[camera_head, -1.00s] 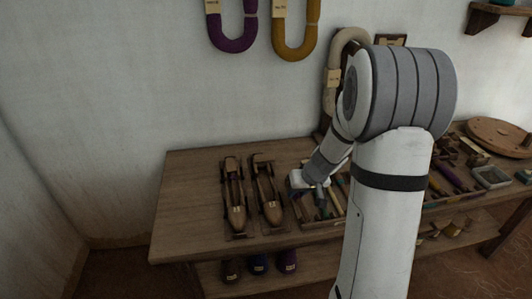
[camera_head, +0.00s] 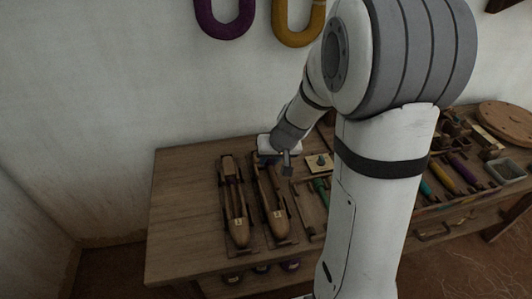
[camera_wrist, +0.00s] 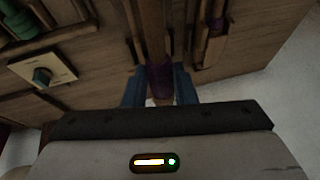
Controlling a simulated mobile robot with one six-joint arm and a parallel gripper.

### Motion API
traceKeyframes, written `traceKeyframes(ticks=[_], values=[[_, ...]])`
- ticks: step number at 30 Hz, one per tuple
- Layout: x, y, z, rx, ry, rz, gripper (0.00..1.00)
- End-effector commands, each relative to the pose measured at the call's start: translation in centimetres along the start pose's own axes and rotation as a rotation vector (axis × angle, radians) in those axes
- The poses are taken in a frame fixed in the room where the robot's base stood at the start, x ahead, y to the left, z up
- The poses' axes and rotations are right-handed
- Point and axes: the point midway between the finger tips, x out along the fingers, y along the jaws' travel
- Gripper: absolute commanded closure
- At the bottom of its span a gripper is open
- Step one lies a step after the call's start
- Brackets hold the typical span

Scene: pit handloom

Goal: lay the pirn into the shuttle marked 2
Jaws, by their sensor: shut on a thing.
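Two long brown wooden shuttles lie side by side on the bench, a left shuttle (camera_head: 236,226) and a right shuttle (camera_head: 275,222). Each has a small pale tag near its front end; I cannot read the numbers. My gripper (camera_head: 283,162) is over the back part of the right shuttle. In the wrist view my gripper (camera_wrist: 159,88) has its blue fingers shut on a dark purple pirn (camera_wrist: 159,79). A brown wooden length runs away from it, over or along the shuttle; I cannot tell if they touch. The left shuttle shows purple inside it (camera_wrist: 217,25).
A pale square plate with a dark knob (camera_head: 320,162) and a green pirn (camera_head: 320,190) lie just right of the shuttles. Further right are more coloured pirns, a grey tray (camera_head: 507,170) and a round wooden board (camera_head: 506,121). The bench's left end (camera_head: 180,210) is clear.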

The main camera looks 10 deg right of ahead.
Motion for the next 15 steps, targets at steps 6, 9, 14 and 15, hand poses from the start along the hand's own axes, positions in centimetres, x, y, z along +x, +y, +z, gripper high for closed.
traceKeyframes(ticks=[6, 9, 14, 15], values=[[1.7, -0.3, 0.7, -0.011, -0.004, -0.006, 0.98], [2.6, -0.2, 1.1, -0.016, -0.005, -0.007, 0.98], [4.1, -0.1, 1.7, -0.018, -0.005, -0.008, 0.98], [4.5, 0.0, 1.9, -0.018, -0.005, -0.008, 0.98]])
